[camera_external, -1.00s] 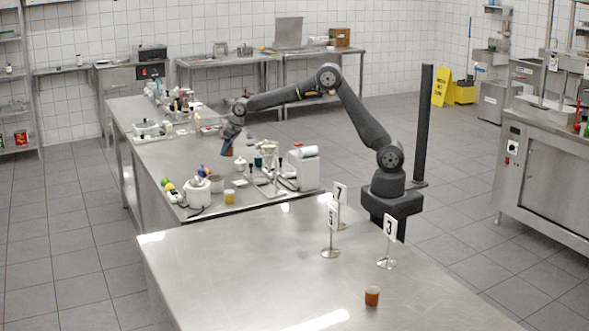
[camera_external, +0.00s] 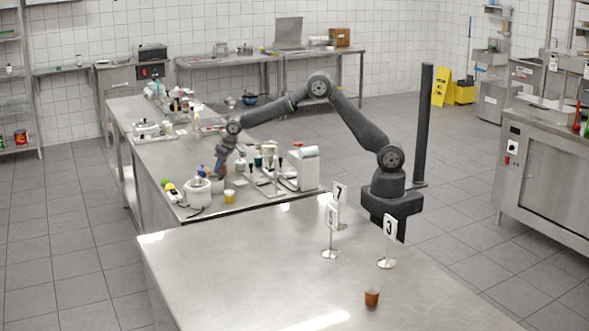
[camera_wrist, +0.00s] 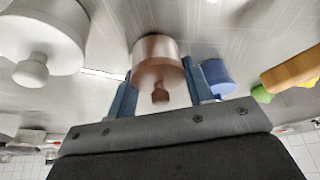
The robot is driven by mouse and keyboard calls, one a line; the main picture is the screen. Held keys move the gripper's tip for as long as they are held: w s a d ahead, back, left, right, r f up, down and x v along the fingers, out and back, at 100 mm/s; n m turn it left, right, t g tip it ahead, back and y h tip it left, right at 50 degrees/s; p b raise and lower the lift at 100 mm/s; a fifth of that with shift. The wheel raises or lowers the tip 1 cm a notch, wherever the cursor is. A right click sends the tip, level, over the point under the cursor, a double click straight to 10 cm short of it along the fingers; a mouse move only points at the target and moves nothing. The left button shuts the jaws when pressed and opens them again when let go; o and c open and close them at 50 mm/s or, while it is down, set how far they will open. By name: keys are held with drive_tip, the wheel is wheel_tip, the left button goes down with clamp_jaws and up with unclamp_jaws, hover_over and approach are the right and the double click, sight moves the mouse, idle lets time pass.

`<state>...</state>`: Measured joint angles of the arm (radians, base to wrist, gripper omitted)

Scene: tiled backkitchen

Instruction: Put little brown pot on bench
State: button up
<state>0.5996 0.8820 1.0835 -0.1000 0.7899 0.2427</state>
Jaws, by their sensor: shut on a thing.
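The little brown pot (camera_wrist: 158,58), a coppery round pot with a knob, sits between the two blue fingers of my gripper (camera_wrist: 162,92) in the wrist view. The fingers are shut on it. In the external view my gripper (camera_external: 222,166) is low over the rear steel bench (camera_external: 160,178), among its items. The pot is small and partly hidden there, and I cannot tell whether it touches the bench. A reddish-brown cup (camera_external: 372,297) stands on the front steel bench (camera_external: 235,270).
A white pot with a knob (camera_wrist: 40,45) is left of the brown pot in the wrist view, and a blue object (camera_wrist: 218,78) is close to the right finger. White container (camera_external: 197,192) and yellow jar (camera_external: 229,196) stand near my gripper. Number stands (camera_external: 388,240) occupy the front bench's far side.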

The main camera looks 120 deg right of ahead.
drive_tip(key=o, duration=1.4)
drive_tip(key=shift+f, duration=0.1)
drive_tip(key=shift+c, duration=0.2)
drive_tip(key=v, duration=1.2)
drive_tip(key=shift+r, duration=0.2)
drive_tip(key=x, duration=1.2)
drive_tip(key=shift+f, duration=0.15)
wheel_tip(320, 180, up, 2)
drive_tip(key=shift+r, duration=0.5)
